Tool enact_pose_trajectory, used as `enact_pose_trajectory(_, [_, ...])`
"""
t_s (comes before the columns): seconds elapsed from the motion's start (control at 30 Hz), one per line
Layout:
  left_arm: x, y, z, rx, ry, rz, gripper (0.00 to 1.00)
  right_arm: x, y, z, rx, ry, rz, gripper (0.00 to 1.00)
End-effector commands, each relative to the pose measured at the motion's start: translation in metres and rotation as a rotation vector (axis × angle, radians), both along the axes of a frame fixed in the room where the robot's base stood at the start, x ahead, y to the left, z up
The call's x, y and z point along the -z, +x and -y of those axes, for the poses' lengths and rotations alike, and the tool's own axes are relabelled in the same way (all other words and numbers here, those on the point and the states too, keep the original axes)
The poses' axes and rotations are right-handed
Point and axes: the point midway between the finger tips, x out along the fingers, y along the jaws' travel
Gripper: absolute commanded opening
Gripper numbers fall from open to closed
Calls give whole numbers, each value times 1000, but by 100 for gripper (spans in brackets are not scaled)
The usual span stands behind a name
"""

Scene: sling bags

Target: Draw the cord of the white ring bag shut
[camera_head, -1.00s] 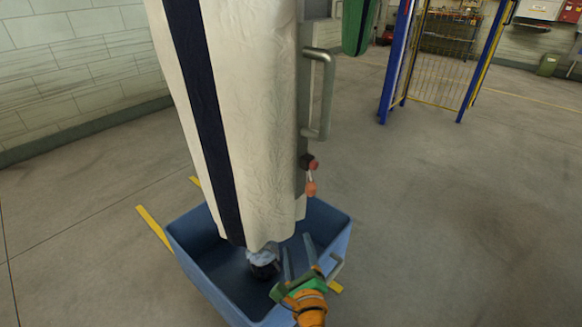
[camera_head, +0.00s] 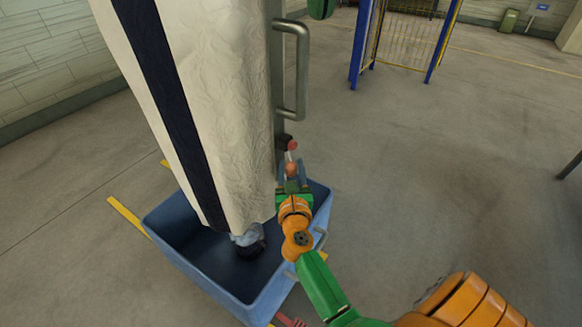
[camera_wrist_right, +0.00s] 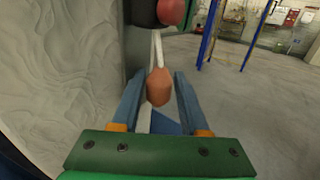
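The white bag (camera_head: 215,90) with a dark blue stripe hangs on the left, its lower end over a blue bin. A dark cord lock with a red button (camera_head: 291,144) sits at its right side; it also shows at the top of the right wrist view (camera_wrist_right: 172,10). White cord strands (camera_wrist_right: 157,50) run down from it to an orange bead (camera_wrist_right: 158,87). My right gripper (camera_wrist_right: 157,78) is open, its fingers on either side of the bead with gaps showing. In the head view the right gripper (camera_head: 292,168) points up at the bead.
The blue bin (camera_head: 190,270) stands under the bag, with a dark and pale bag outlet (camera_head: 248,240) hanging into it. A metal handle (camera_head: 302,70) is on the post beside the bag. A blue and yellow fence (camera_head: 400,40) stands behind.

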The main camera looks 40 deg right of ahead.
Motion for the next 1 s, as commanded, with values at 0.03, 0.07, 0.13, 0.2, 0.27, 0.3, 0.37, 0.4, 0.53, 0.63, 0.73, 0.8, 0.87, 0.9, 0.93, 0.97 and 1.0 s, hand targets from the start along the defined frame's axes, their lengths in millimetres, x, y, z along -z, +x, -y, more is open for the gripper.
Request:
enact_pose_trajectory(0.03, [0,0,0,0,0,1,57,0,0,0,0,0,0,28])
enact_pose_trajectory(0.07, [0,1,0,0,0,1,57,0,0,0,0,0,0,20])
enact_pose_trajectory(0.13, [0,1,0,0,0,2,57,0,0,0,0,-1,-1,1])
enact_pose_trajectory(0.2, [0,1,0,0,-1,3,57,0,0,0,0,-1,-1,0])
enact_pose_trajectory(0.27, [0,2,0,0,-1,3,57,0,0,0,0,-1,-1,0])
enact_pose_trajectory(0.3, [0,2,0,0,-1,3,57,0,0,0,0,-1,-1,0])
enact_pose_trajectory(0.37, [0,2,0,0,-1,4,57,0,0,0,0,0,-1,0])
enact_pose_trajectory(0.4, [0,2,0,0,-1,4,57,0,0,0,0,0,-1,0])
enact_pose_trajectory(0.53, [0,2,0,0,-1,4,57,0,0,0,0,0,-1,0])
enact_pose_trajectory(0.63, [0,2,0,0,-1,4,57,0,0,0,0,-1,-2,0])
enact_pose_trajectory(0.73, [0,2,0,0,0,4,57,1,0,0,0,-1,-2,0])
enact_pose_trajectory(0.8, [0,2,0,0,0,4,57,1,0,0,0,-1,-2,0])
enact_pose_trajectory(0.87, [0,2,0,0,0,4,57,1,0,0,0,-1,-2,0])
enact_pose_trajectory(0.9, [0,2,0,0,0,3,57,1,0,0,0,-1,-2,0])
enact_pose_trajectory(0.93, [0,2,0,0,0,3,57,1,0,0,0,-1,-2,0])
enact_pose_trajectory(0.97, [0,2,0,0,0,3,57,1,0,0,0,-1,-2,0])
enact_pose_trajectory(1.0, [0,2,0,0,0,3,57,1,0,0,0,-1,-2,0])
